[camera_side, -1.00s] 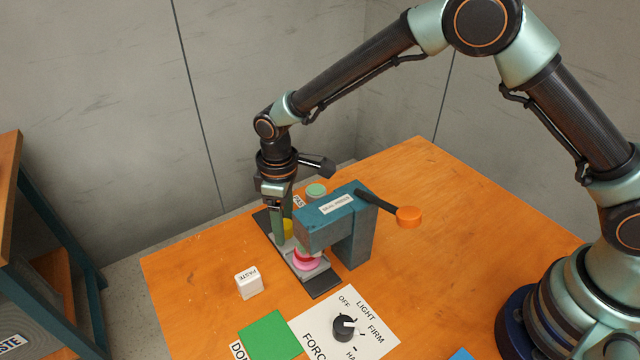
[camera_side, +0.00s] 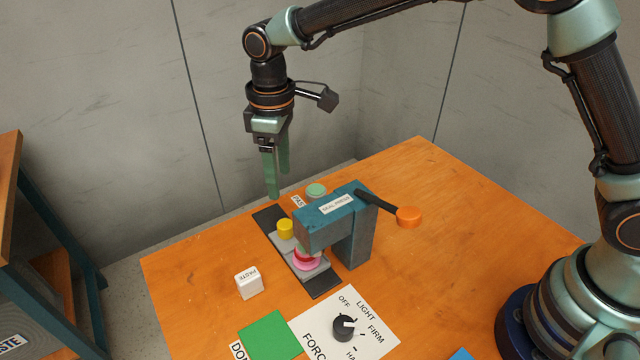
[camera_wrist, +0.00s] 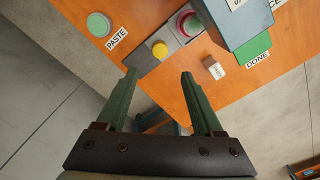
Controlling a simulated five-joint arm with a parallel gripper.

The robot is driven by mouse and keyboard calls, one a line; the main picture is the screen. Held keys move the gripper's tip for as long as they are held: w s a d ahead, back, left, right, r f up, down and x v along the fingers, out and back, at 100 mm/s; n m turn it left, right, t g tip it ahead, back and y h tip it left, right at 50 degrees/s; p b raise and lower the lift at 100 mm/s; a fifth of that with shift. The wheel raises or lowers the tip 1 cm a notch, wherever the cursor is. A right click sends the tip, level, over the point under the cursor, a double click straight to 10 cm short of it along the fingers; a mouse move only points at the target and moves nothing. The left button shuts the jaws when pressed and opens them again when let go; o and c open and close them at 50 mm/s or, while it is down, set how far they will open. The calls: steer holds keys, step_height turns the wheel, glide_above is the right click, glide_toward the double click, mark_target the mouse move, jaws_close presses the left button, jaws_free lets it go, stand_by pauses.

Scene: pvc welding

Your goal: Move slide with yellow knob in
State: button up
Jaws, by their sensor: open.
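The slide (camera_side: 310,273) is a grey plate on a dark track (camera_side: 322,288) that runs under the blue press (camera_side: 350,225). Its yellow knob (camera_side: 285,228) stands upright just outside the press, on the far-left side. A pink and red round piece (camera_side: 306,260) sits on the slide beneath the press head. My gripper (camera_side: 278,185) is open and empty, above and behind the knob, apart from it. In the wrist view the yellow knob (camera_wrist: 159,50) shows beyond my two green fingers (camera_wrist: 158,75), with the round piece (camera_wrist: 189,23) farther along the slide.
An orange-tipped lever (camera_side: 408,216) sticks out from the press. A green round button (camera_side: 316,190) is behind it. The table's right side is clear.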

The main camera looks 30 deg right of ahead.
mark_target(284, 223)
stand_by(0.3)
step_height(284, 223, down, 12)
steer(key=m, duration=0.6)
steer(key=shift+r, duration=0.1)
stand_by(0.3)
jaws_close()
stand_by(1.4)
